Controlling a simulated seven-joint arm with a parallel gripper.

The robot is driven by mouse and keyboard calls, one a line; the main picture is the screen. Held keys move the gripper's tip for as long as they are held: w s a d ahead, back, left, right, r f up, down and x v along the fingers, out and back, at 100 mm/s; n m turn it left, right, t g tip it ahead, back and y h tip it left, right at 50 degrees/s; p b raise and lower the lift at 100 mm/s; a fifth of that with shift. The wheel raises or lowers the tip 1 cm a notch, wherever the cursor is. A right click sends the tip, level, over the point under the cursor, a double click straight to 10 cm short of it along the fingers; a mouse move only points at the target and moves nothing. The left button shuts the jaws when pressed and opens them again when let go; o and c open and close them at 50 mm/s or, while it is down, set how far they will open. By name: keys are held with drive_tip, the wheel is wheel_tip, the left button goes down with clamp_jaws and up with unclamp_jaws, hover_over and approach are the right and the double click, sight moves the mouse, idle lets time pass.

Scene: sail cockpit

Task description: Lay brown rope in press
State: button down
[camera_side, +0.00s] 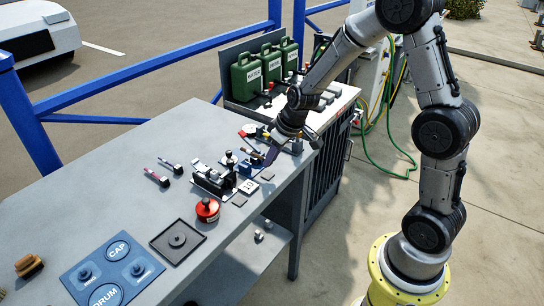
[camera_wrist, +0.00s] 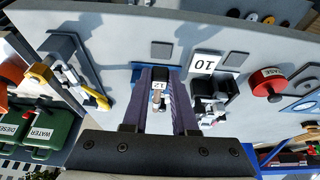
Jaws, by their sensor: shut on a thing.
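My gripper (camera_side: 268,156) is over the work table near its right end. In the wrist view my gripper (camera_wrist: 161,108) has its two dark purple fingers close together around a small grey-brown piece (camera_wrist: 158,98), probably the rope end, mostly hidden between them. A plate marked 12 (camera_wrist: 158,85) shows just beyond the fingertips, above a blue base (camera_wrist: 147,68). A black press (camera_side: 212,181) stands left of my gripper in the side view. It also shows right of the fingers in the wrist view (camera_wrist: 210,103). I cannot tell whether the held piece touches anything.
A plate marked 10 (camera_wrist: 206,62) lies beside the black press. A round red piece (camera_side: 207,210) sits in front. Two small dark-tipped pieces (camera_side: 158,177) lie to the left. Green cans (camera_side: 246,77) stand behind. A black square tray (camera_side: 178,241) and blue mat (camera_side: 91,266) lie front left.

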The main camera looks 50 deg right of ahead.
sight(268, 175)
drive_tip(key=shift+f, duration=2.15)
idle(0.4)
drive_tip(key=c, duration=0.6)
unclamp_jaws()
drive_tip(key=o, duration=0.4)
drive_tip(key=shift+r, duration=3.65)
drive_tip(key=shift+a, duration=0.1)
